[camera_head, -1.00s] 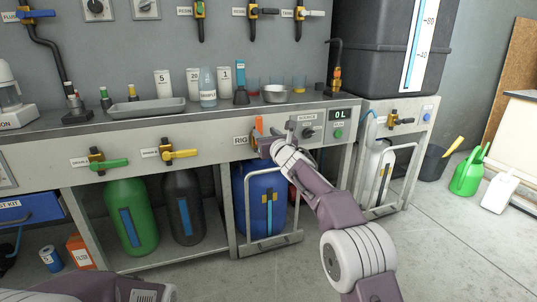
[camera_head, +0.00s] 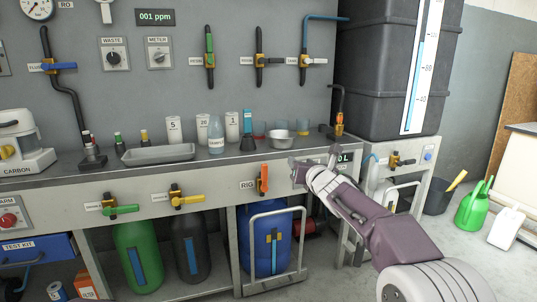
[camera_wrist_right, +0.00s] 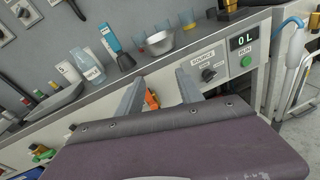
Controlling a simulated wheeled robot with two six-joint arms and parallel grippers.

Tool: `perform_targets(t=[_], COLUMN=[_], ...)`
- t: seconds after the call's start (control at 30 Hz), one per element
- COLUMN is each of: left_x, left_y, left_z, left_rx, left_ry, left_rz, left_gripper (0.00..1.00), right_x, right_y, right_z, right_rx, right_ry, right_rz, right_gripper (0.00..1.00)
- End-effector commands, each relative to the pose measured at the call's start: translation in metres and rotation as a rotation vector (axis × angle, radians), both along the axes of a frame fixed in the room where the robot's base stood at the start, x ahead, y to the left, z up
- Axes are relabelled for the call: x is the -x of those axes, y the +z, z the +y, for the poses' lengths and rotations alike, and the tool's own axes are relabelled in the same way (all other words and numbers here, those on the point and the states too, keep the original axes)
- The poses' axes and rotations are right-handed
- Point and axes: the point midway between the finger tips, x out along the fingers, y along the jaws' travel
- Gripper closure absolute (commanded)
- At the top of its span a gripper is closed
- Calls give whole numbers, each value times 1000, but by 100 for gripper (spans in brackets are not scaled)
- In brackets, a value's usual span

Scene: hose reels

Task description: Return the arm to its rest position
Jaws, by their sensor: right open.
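My right arm reaches in from the lower right in the head view. Its gripper (camera_head: 317,168) is open, with nothing seen between the fingers, in front of the bench's front panel. It covers part of the panel between the orange RIG handle (camera_head: 263,179) and the 0L display (camera_head: 343,157). In the right wrist view the two grey fingers (camera_wrist_right: 158,80) stand apart, with the orange handle (camera_wrist_right: 152,99) seen between them, beyond the gripper. Whether they touch the panel is hard to tell. My left gripper is not in view.
Bottles, cups and a metal bowl (camera_head: 281,138) stand on the bench top behind the gripper. Below are a blue drum (camera_head: 266,240) on a trolley and a green container (camera_head: 137,255). A dark tank (camera_head: 385,70) stands at right.

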Motion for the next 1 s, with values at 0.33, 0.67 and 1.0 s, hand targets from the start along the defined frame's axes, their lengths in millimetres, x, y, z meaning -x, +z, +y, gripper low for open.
perform_targets(t=[0.33, 0.67, 1.0], left_x=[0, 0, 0], left_y=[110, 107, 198], left_z=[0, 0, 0], left_rx=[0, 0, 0], left_ry=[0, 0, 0], left_rz=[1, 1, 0], left_gripper=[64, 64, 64], right_x=[214, 387, 394], right_y=[-155, -256, -166], right_z=[-87, -79, -77], right_rx=[-1281, -1988, 2163], right_ry=[-941, -2035, 2226], right_rz=[748, 600, -364], right_gripper=[56, 56, 56])
